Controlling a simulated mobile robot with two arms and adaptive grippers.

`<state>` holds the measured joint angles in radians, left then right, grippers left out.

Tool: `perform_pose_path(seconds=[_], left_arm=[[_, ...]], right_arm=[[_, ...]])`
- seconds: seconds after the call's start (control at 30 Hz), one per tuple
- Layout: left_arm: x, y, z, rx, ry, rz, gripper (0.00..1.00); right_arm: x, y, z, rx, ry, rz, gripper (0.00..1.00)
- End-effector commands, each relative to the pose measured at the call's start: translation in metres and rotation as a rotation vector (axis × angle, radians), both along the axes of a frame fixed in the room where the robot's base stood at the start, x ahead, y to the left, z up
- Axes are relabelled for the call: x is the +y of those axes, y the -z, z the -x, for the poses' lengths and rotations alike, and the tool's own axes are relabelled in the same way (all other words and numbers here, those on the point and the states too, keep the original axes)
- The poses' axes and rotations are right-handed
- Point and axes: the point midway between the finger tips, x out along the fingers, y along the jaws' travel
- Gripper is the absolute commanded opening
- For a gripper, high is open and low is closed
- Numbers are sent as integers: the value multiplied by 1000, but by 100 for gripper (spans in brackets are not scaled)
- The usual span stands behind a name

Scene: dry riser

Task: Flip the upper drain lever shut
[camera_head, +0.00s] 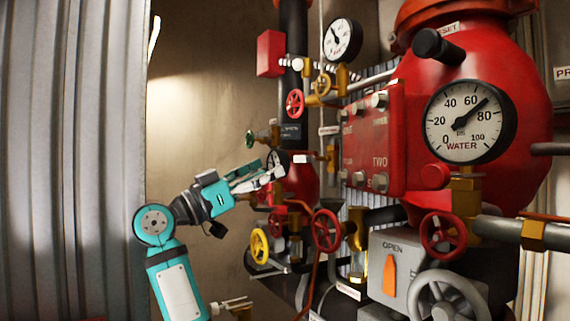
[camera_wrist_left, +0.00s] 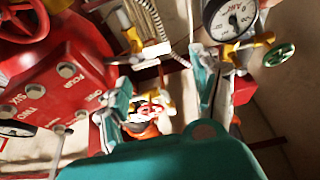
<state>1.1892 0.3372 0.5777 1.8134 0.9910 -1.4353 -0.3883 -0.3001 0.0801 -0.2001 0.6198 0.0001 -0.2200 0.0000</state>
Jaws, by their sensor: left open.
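My left gripper (camera_head: 272,172) reaches in from the left, its fingers apart, in front of the dark riser pipe. In the left wrist view the teal fingers (camera_wrist_left: 162,80) stand open with nothing held between them. A brass valve (camera_head: 331,157) with a small pale handle piece (camera_head: 301,159) is just right of the fingertips, apart from them as far as I can tell. A brass fitting with a green handle (camera_head: 250,139) is above the gripper. I cannot tell for sure which part is the upper drain lever; the gripper hides some fittings behind it. My right gripper does not show.
The red panel (camera_head: 390,140) and large red vessel (camera_head: 480,75) with a water gauge (camera_head: 464,122) fill the right. Red handwheels (camera_head: 326,230) and a yellow one (camera_head: 259,246) crowd below the gripper. Bare wall (camera_head: 195,110) leaves room at left.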

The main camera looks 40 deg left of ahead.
Motion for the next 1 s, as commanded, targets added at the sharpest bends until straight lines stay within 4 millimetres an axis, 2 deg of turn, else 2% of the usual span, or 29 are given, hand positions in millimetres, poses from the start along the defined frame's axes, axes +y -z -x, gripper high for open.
perform_pose_path(seconds=[0.1,0.27,1.0], left_arm=[[6,7,14,2,-1,-1,65],[9,10,22,0,1,-2,65],[9,10,22,0,1,0,65]], right_arm=[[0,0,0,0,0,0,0],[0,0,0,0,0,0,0],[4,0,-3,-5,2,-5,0]])
